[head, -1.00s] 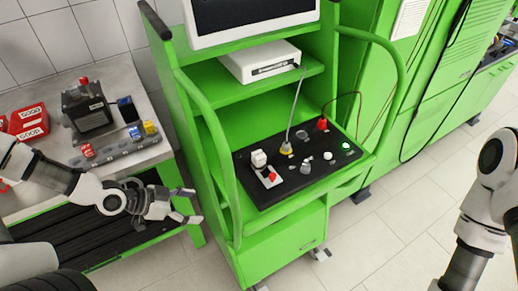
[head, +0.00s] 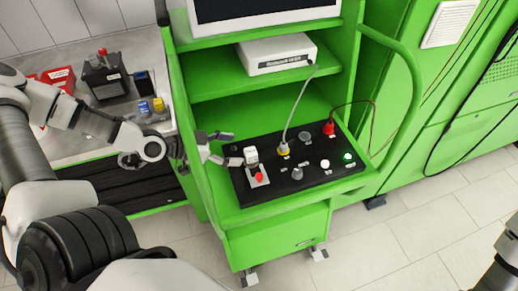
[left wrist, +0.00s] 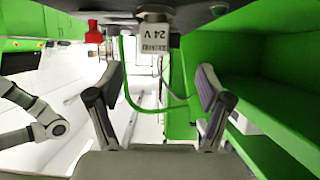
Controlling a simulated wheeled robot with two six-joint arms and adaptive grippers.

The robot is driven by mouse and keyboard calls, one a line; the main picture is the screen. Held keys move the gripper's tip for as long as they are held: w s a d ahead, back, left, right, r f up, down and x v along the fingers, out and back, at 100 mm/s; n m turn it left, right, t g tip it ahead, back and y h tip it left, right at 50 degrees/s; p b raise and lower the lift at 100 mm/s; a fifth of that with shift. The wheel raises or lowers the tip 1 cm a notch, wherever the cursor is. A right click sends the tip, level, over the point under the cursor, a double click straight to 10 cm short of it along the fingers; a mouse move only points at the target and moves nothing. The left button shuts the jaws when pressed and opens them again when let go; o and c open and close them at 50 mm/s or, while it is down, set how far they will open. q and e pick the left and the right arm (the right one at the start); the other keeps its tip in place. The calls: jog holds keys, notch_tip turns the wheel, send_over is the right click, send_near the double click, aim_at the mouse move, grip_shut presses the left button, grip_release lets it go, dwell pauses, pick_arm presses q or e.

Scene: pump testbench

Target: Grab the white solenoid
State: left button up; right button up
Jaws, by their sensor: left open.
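The white solenoid (head: 251,156) stands at the left end of the black panel (head: 300,165) on the green bench. In the left wrist view the white solenoid (left wrist: 155,38) shows a "24 V" label and appears at the top middle, ahead of the fingers and between their lines. My left gripper (head: 222,147) is just left of the solenoid in the head view. Its two fingers (left wrist: 158,92) are apart and empty in the left wrist view. Part of my right arm shows at the lower right, but its gripper is outside the picture.
A red knob (head: 259,176) sits just in front of the solenoid; a red part (left wrist: 94,32) shows left in the wrist view. A grey cable rises from a yellow connector (head: 284,149). Green shelving (head: 205,84) stands behind. A side table (head: 75,50) carries other parts.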

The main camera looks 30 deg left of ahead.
aim_at(250, 150)
pick_arm(q)
jog(key=shift+f+b, duration=0.3)
jog(key=shift+f, duration=0.15)
jog(key=shift+w, duration=0.1)
jog(key=b+x, duration=0.2)
jog(key=x, duration=0.2)
jog(key=shift+w+d+f+b, duration=0.15)
jog(key=shift+w+d+b, duration=0.05)
jog(key=shift+d+b, duration=0.15)
jog(key=shift+w+d+f, duration=0.1)
jog(key=shift+w+d, duration=0.05)
jog(key=shift+w, duration=0.25)
jog(key=c, duration=1.4)
